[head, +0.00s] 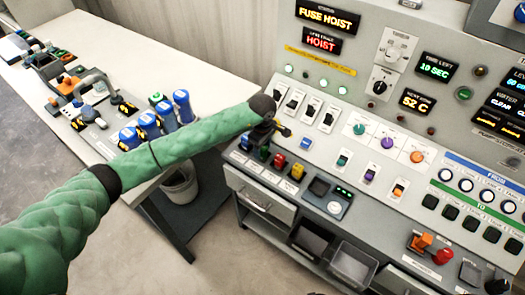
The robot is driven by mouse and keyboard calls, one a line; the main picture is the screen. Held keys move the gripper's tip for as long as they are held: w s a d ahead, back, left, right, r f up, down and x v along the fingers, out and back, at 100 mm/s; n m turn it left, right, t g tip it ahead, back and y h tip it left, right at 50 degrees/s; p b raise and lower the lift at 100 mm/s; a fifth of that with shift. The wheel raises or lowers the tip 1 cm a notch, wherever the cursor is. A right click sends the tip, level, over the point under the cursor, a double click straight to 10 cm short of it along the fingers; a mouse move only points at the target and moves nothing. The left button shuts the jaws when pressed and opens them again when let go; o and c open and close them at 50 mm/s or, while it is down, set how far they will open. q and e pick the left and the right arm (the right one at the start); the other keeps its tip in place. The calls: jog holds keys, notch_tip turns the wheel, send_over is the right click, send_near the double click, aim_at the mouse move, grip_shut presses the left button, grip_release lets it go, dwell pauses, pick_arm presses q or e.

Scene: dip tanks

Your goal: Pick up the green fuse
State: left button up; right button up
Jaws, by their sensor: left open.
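A small green fuse (264,153) stands in a row on the front ledge of the grey console, between a blue fuse (246,143) and a red fuse (280,160). A yellow fuse (297,172) is at the right end of the row. My left gripper (283,130) is just above and behind the green fuse in the picture, apart from it as far as I can tell. It is open, with nothing seen in it; its fingers are small and partly hidden by the dark wrist. My right gripper is out of view.
The console (250,165) carries many switches, knobs and displays close around my left gripper. A white table (215,70) at the left holds several blue-topped items and tools. A white bucket (180,188) stands on the floor below. An open grey bin (353,264) sits under the console.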

pick_arm(q)
jog(key=shift+c, duration=0.2)
grip_shut()
